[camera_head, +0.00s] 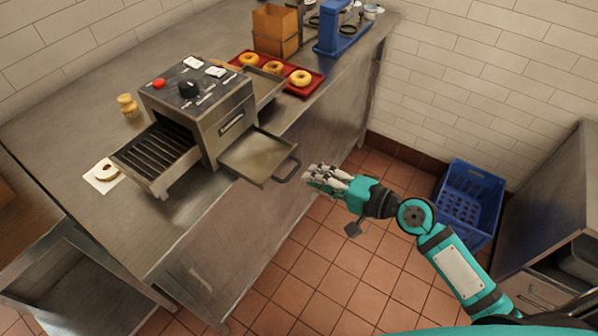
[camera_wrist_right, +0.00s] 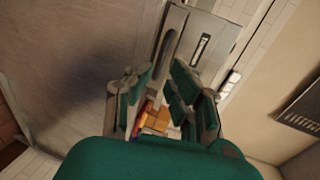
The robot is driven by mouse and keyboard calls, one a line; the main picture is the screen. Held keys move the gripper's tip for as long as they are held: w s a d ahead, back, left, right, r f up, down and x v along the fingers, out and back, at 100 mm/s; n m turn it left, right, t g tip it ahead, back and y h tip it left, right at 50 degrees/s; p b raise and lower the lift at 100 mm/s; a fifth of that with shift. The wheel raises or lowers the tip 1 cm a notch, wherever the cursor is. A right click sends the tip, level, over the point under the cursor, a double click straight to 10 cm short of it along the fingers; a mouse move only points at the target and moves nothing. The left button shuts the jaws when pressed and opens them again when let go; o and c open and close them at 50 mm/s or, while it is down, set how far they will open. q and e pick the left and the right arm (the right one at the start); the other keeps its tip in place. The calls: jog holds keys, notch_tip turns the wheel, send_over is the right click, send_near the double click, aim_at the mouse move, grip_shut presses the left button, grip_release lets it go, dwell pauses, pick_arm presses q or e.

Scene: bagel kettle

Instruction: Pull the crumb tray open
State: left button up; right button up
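The steel toaster (camera_head: 200,105) stands on the counter, with a red button and a black knob on top. The flat crumb tray (camera_head: 258,154) sticks far out of its front, past the counter edge, with a dark loop handle (camera_head: 288,170) at its outer end. My right gripper (camera_head: 316,178) is beside the handle, apparently just clear of it, over the floor. In the wrist view the right gripper's fingers (camera_wrist_right: 163,88) are spread apart, with nothing visibly held between them. My left gripper is not in view.
A red tray (camera_head: 303,89) with bagels, a brown box (camera_head: 276,30) and a blue device (camera_head: 338,28) stand farther back. A blue crate (camera_head: 470,196) is on the floor.

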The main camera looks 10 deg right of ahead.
jog(key=v, duration=0.5)
jog(key=shift+s+d, duration=0.15)
jog(key=shift+d, duration=0.05)
jog(key=d+f+g+h, duration=0.1)
jog(key=d+f+h, duration=0.3)
jog(key=f, duration=0.8)
jog(key=d+f+h, duration=0.2)
jog(key=d+f, duration=0.3)
jog(key=f, duration=0.7)
jog(key=s+d+f+n+g+h, duration=0.25)
jog(key=s+f, duration=0.45)
jog(key=f, duration=0.5)
jog(key=s+a+f+n+g, duration=0.1)
jog(key=s+f+n+g, duration=0.1)
jog(key=s+f, duration=0.4)
jog(key=s+a+f+n+g+h, duration=0.1)
jog(key=s+f+n, duration=0.3)
jog(key=s, duration=0.9)
jog(key=s+a+f+n+g+h, duration=0.1)
jog(key=s+a+f+n+g, duration=0.2)
jog(key=s+f, duration=0.5)
jog(key=shift+s, duration=0.9)
